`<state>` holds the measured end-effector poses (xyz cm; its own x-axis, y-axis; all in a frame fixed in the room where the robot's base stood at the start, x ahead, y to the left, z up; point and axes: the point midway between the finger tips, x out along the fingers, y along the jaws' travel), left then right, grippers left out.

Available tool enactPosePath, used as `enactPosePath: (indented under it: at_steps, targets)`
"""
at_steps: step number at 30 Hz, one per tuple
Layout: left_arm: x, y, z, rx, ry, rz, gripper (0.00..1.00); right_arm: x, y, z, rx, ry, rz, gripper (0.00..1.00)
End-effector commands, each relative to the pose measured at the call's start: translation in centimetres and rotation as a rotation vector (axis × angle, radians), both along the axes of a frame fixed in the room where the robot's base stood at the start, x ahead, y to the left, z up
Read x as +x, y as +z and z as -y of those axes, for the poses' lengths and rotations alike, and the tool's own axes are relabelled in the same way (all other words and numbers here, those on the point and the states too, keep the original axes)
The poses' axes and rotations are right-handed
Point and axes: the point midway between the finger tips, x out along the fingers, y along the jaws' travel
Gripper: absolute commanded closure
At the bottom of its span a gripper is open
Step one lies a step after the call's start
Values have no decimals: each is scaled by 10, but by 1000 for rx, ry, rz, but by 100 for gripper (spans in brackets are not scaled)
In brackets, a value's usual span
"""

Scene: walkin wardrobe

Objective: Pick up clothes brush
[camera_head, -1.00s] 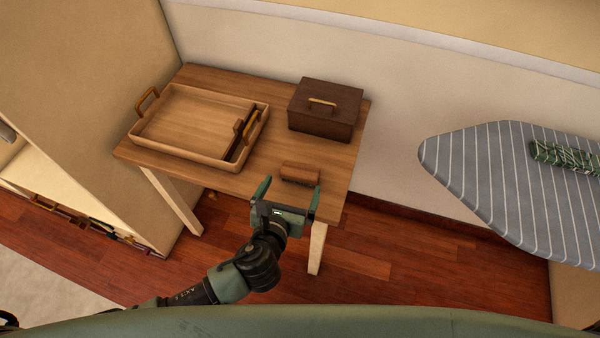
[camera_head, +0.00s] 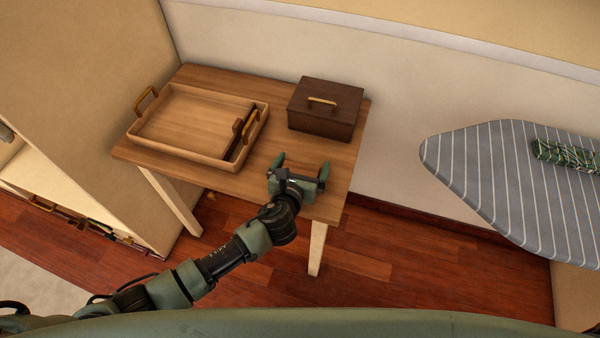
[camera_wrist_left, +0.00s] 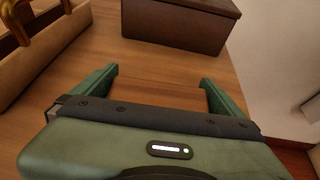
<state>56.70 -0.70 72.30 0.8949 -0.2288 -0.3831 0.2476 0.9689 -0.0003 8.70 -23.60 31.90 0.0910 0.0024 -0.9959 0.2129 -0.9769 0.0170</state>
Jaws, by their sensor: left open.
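The clothes brush, a small brown wooden block, is hidden behind my left gripper (camera_head: 301,165) in the head view. In the left wrist view, a reddish-brown wooden surface (camera_wrist_left: 155,93) shows between the fingers and appears to be the brush. Its lower part is covered by the gripper body. My left gripper is open, with one finger on each side of this surface. It is over the front right part of the wooden table (camera_head: 222,184). I cannot tell whether the fingers touch the brush. My right gripper is not in view.
A dark brown lidded box (camera_head: 318,121) stands at the table's back right. A wooden tray (camera_head: 178,151) with brass-coloured handles and a dark wooden piece (camera_head: 233,139) inside fills the left. An ironing board (camera_head: 480,165) with a green patterned item (camera_head: 565,155) stands at right.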

Motion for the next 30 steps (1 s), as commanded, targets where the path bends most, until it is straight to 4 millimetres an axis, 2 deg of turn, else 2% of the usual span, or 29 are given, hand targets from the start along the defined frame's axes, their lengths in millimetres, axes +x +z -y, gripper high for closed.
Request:
enactPosePath:
  at_steps: [3, 8, 9, 16, 20, 26, 30]
  targets:
    - [0, 0, 0, 0, 0, 0, 3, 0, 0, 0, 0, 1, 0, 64]
    - [-1, 0, 0, 0, 0, 0, 47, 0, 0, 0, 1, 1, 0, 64]
    - [-1, 0, 0, 0, 0, 0, 52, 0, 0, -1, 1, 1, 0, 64]
    - [-1, 1, 0, 0, -1, 0, 52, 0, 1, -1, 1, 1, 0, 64]
    - [0, 8, 0, -1, -1, 1, 52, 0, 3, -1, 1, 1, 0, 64]
    - [0, 40, 0, -2, -2, 4, 52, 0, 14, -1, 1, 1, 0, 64]
    - [0, 78, 0, -3, -1, 6, 52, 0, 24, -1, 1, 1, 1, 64]
